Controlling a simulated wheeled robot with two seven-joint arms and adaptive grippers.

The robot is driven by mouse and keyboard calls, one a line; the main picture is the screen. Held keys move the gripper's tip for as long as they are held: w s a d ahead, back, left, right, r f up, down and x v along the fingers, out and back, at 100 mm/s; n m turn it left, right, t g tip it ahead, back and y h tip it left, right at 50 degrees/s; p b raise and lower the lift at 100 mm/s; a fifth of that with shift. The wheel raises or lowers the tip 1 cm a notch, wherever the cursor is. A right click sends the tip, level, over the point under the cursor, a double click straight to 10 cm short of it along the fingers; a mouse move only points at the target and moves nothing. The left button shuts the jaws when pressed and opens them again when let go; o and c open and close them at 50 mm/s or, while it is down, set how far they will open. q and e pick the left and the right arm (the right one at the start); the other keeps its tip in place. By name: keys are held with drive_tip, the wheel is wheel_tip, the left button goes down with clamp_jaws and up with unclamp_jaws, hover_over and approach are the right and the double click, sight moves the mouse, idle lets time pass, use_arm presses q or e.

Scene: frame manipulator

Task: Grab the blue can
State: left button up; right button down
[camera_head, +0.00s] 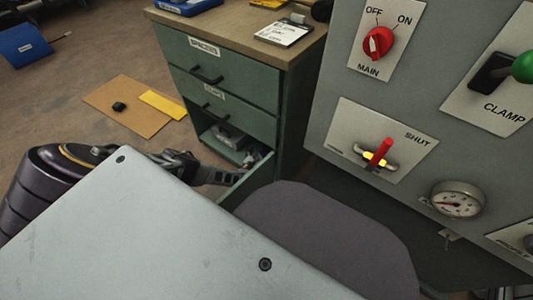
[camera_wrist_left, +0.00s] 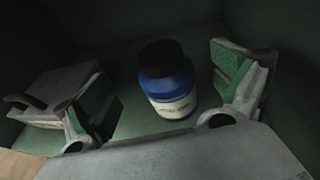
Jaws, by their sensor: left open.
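A blue can (camera_wrist_left: 172,88) with a black lid and a pale label stands upright in a dark green drawer (camera_wrist_left: 130,128) in the left wrist view. My left gripper (camera_wrist_left: 163,105) is open, with one green-padded finger on each side of the can and gaps between them and it. In the head view my left gripper (camera_head: 225,174) reaches into the open bottom drawer (camera_head: 236,188) of the green cabinet; the can cannot be made out there. My right gripper is not in view.
A grey boxy object (camera_wrist_left: 60,90) lies in the drawer, left of the left finger. The green cabinet (camera_head: 232,85) stands beside a grey control panel (camera_head: 420,100) with a red knob (camera_head: 377,43). A cardboard sheet (camera_head: 125,108) lies on the floor.

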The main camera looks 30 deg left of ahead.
sight(264, 152)
use_arm(q)
drive_tip(key=shift+b+x, duration=0.8)
drive_tip(key=shift+x, duration=0.45)
drive_tip(key=shift+d+b+x, duration=0.2)
drive_tip(key=shift+b+x, duration=0.55)
drive_tip(key=shift+x, duration=0.2)
drive_tip(key=shift+w+a, duration=0.1)
drive_tip(key=shift+w, duration=0.35)
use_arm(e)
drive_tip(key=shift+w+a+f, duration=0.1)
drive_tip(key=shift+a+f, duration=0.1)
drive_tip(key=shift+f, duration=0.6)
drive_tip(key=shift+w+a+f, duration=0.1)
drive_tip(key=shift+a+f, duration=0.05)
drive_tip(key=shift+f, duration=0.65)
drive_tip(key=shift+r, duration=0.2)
use_arm(q)
drive_tip(key=shift+c, duration=1.4)
drive_tip(key=c, duration=0.9)
drive_tip(key=shift+c, duration=0.7)
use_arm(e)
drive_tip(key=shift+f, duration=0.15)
